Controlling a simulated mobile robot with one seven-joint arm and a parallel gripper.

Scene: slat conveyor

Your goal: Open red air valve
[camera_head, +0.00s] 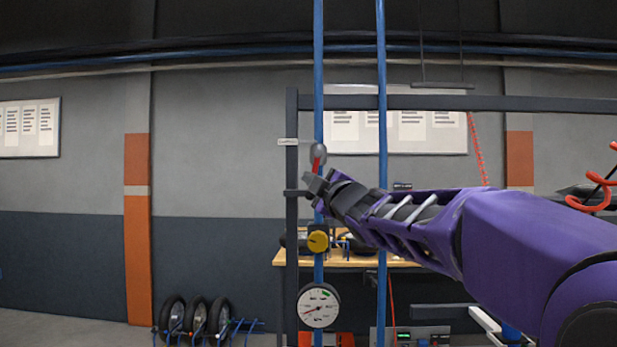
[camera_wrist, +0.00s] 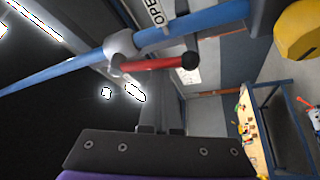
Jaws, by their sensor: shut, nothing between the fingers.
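The red valve lever (camera_head: 317,161) hangs down, slightly tilted, from a grey valve body (camera_head: 319,150) on the left blue pipe (camera_head: 319,60). In the wrist view the red lever (camera_wrist: 152,64) has a dark ball end and runs out from the grey body (camera_wrist: 120,46) at a shallow angle to the pipe (camera_wrist: 60,73). A white tag reading "OPE…" (camera_wrist: 155,12) is beside the pipe, partly cut off. My gripper (camera_head: 312,188) is shut and empty, just below the lever in the head view. Its tip overlaps the lever's lower end there; contact cannot be told.
A yellow knob (camera_head: 318,241) and a round gauge (camera_head: 318,306) sit lower on the same pipe. A second blue pipe (camera_head: 382,120) stands to the right, behind my arm. A dark frame post (camera_head: 292,120) is close left. A workbench (camera_head: 345,259) stands behind.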

